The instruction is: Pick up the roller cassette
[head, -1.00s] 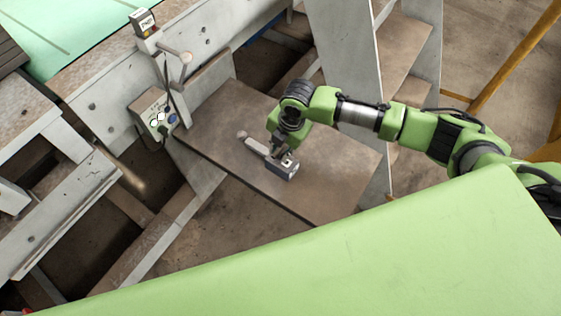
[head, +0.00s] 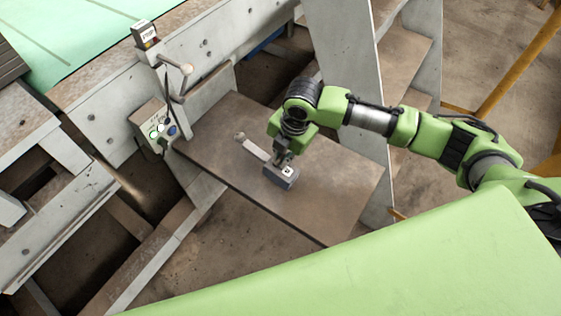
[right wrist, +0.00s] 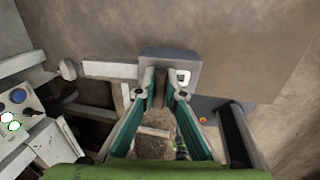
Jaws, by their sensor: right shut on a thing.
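The roller cassette is a dark grey block (head: 281,178) with a light bar and a round knob reaching toward the upper left. It is at the brown metal plate; I cannot tell whether it touches the plate or is just above it. My right gripper (head: 283,160) points down onto the block and is shut on it. In the right wrist view the cassette block (right wrist: 168,56) is at the fingertips of my right gripper (right wrist: 163,80), with a small white square mark beside the right finger. My left gripper is not in view.
The brown plate (head: 325,205) has bare room around the cassette. A control box with coloured buttons (head: 157,127) and a lever (head: 178,95) stand at its left. A grey upright frame (head: 345,60) rises behind. A green surface (head: 380,270) fills the lower right.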

